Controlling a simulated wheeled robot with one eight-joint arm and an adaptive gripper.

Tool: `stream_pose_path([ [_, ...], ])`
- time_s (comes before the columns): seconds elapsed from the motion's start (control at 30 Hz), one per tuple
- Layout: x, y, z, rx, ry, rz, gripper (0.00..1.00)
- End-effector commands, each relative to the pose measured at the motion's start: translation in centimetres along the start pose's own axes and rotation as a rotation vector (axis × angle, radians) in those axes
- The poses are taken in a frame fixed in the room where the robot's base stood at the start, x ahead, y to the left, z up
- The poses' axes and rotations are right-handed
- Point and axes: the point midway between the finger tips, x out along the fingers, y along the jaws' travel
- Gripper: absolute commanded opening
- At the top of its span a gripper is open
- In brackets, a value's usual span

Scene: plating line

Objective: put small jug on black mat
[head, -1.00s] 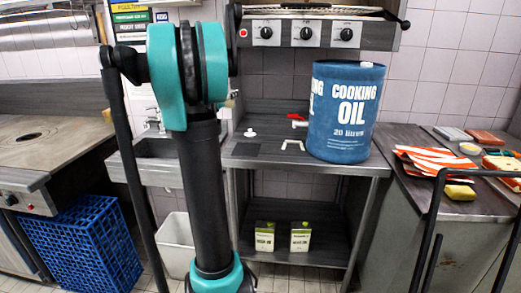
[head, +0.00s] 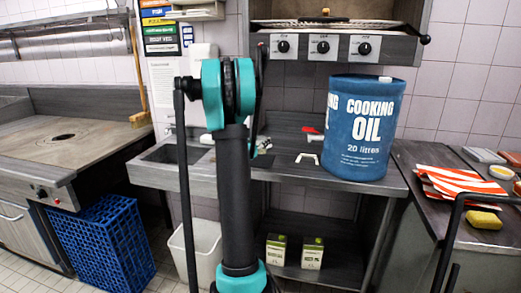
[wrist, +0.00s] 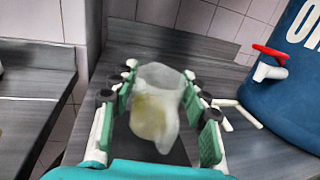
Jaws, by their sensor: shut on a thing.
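The small jug (wrist: 158,105) is pale, translucent and a little yellowish. In the wrist view it is between the green-padded fingers of my gripper (wrist: 163,112), which are shut on it. A dark flat patch that looks like the black mat (wrist: 180,152) lies on the grey counter below the jug. I cannot tell whether the jug touches it or hangs above it. In the head view my arm hides most of the gripper, the jug and the mat.
A blue cooking oil drum (head: 360,145) stands right on the counter, its red-handled tap (wrist: 270,62) facing the gripper side. A white bracket-shaped piece (head: 307,157) lies by the drum. A sink (head: 168,153) is left. Striped cloth (head: 455,187) lies far right.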

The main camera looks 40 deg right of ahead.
Motion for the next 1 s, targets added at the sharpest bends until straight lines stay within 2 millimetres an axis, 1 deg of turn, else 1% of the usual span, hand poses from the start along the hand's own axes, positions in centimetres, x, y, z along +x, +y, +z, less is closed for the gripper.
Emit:
stream_pose_path([
  [0.33,0.0,0.0,-3.5,0.000,0.000,0.000,0.12],
  [0.77,0.0,0.0,-4.0,0.000,0.000,0.000,0.12],
  [0.8,0.0,0.0,-4.1,0.000,0.000,0.000,0.48],
  [0.93,0.0,0.0,-4.0,0.000,0.000,0.000,0.64],
  [0.97,0.0,0.0,-4.0,0.000,0.000,0.000,0.66],
  [1.0,0.0,0.0,-4.0,0.000,0.000,0.000,0.66],
])
